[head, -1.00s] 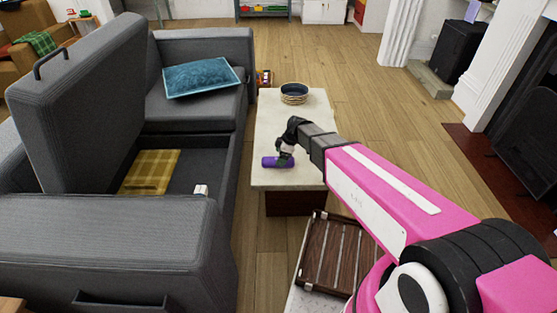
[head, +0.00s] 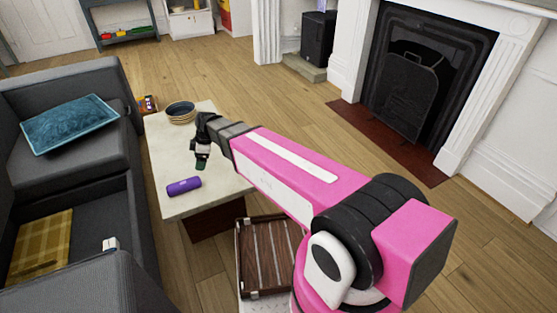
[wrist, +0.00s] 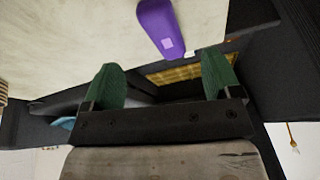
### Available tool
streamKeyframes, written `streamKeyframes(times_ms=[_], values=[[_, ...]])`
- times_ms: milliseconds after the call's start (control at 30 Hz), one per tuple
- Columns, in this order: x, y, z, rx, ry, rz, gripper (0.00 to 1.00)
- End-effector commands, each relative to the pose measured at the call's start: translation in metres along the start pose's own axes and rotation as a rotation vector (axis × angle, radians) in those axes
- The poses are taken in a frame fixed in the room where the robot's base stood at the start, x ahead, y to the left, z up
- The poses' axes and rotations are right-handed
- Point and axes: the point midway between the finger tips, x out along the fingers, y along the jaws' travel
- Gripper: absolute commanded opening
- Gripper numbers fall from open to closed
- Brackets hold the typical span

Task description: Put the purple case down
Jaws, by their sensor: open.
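The purple case (head: 184,187) lies on its side on the pale top of the low table (head: 165,135), near the table's front left edge. It also shows in the wrist view (wrist: 158,22), beyond my fingertips and apart from them. My gripper (head: 201,163) is above the table, up and to the right of the case in the head view. In the wrist view my gripper's two green fingers (wrist: 159,83) are spread wide with nothing between them.
A dark round bowl (head: 180,112) stands at the table's far end. The grey sofa (head: 80,170) borders the table on the left, its storage open with a yellow checked cloth (head: 40,245) inside. A slatted wooden tray (head: 268,255) sits in front. Floor on the right is clear.

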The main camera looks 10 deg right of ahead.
Motion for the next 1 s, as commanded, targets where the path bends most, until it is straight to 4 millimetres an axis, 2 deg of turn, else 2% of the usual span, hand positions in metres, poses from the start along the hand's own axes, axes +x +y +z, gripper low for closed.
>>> streamKeyframes(times_ms=[33,200,400,533,600,733,867,1000], values=[[-0.010,-0.006,0.027,0.097,-0.018,0.013,0.84],[-0.040,-0.022,0.118,0.503,-0.088,0.073,0.84],[-0.074,-0.055,0.216,0.987,-0.155,0.166,0.84],[-0.094,-0.081,0.270,1.279,-0.186,0.233,0.84],[-0.102,-0.094,0.292,1.409,-0.197,0.266,0.84],[-0.113,-0.111,0.319,1.580,-0.209,0.313,0.84],[-0.117,-0.118,0.331,1.655,-0.214,0.335,0.84],[-0.117,-0.118,0.332,1.669,-0.215,0.339,0.84]])
